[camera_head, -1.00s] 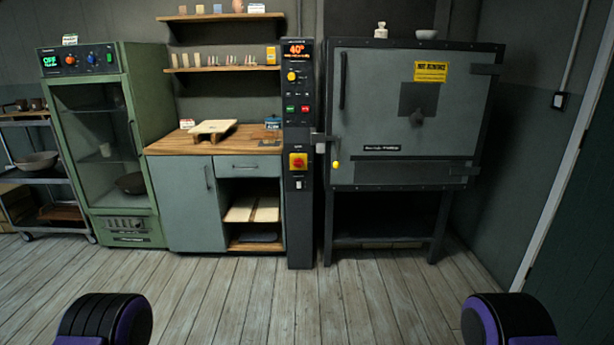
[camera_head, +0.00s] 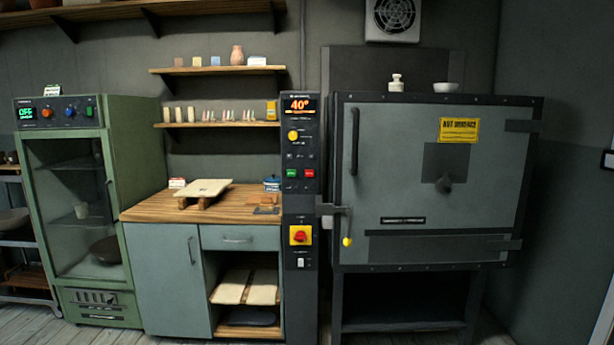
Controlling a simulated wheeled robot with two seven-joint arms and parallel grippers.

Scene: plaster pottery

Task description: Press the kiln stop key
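The kiln (camera_head: 400,190) is a large grey box on a dark stand, its door shut. Its tall dark control column (camera_head: 300,215) stands just left of it. The column's display (camera_head: 300,106) reads 40° in orange. Below a yellow knob (camera_head: 293,135) sit a green key (camera_head: 291,173) and a red key (camera_head: 309,173) side by side; their lettering is too small to read. Lower down is a red rotary switch on a yellow plate (camera_head: 300,235). Neither of my grippers shows in the head view.
A wooden-topped cabinet (camera_head: 150,208) with a pale board (camera_head: 206,187) stands left of the column. A green glass-door cabinet (camera_head: 130,140) is further left. Shelves hang above the worktop. A strip of bare floor (camera_head: 180,337) shows at the bottom.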

